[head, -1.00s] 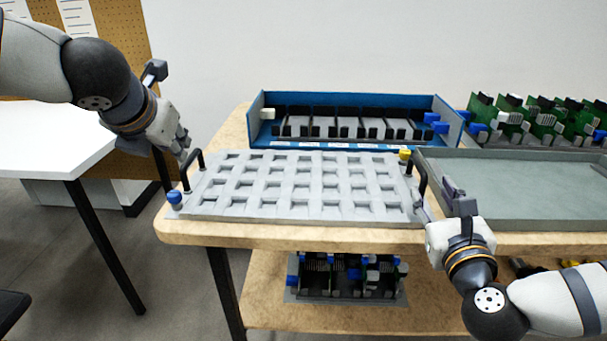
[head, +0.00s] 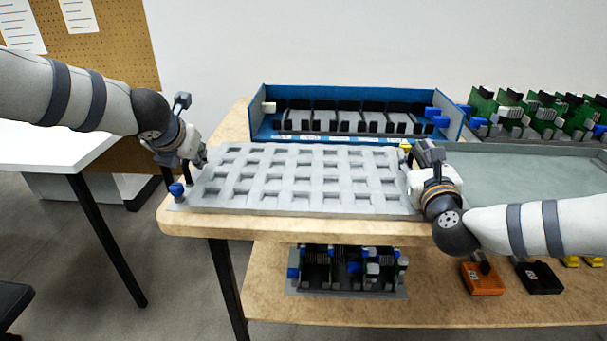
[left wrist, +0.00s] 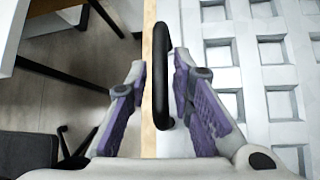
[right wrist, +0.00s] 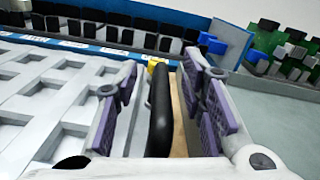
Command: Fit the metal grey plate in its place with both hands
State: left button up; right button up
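The metal grey plate (head: 300,180), a light grey grid of recesses, lies on the wooden table in front of the blue-walled box. My left gripper (head: 204,158) is at its left end. In the left wrist view the open purple-padded fingers (left wrist: 160,100) stand on either side of the plate's black handle (left wrist: 158,75), with gaps visible. My right gripper (head: 413,160) is at the right end. In the right wrist view its open fingers (right wrist: 165,110) stand on either side of the other black handle (right wrist: 160,110). Both handles are mostly hidden in the head view.
The blue box (head: 350,95) with black and grey modules stands behind the plate. A grey tray (head: 530,185) and several green boards (head: 540,115) are at the right. A blue knob (head: 176,190) is at the plate's front left corner. A lower shelf (head: 430,305) holds more parts.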

pick_arm(q)
jog(key=shift+c, duration=1.3)
pick_arm(e)
jog(key=shift+c, duration=1.3)
pick_arm(q)
grip_shut()
pick_arm(e)
grip_shut()
pick_arm(q)
jog(key=shift+w+r, duration=0.1)
jog(key=shift+r, duration=0.05)
pick_arm(e)
jog(key=shift+w+r, duration=0.1)
jog(key=shift+r, duration=0.05)
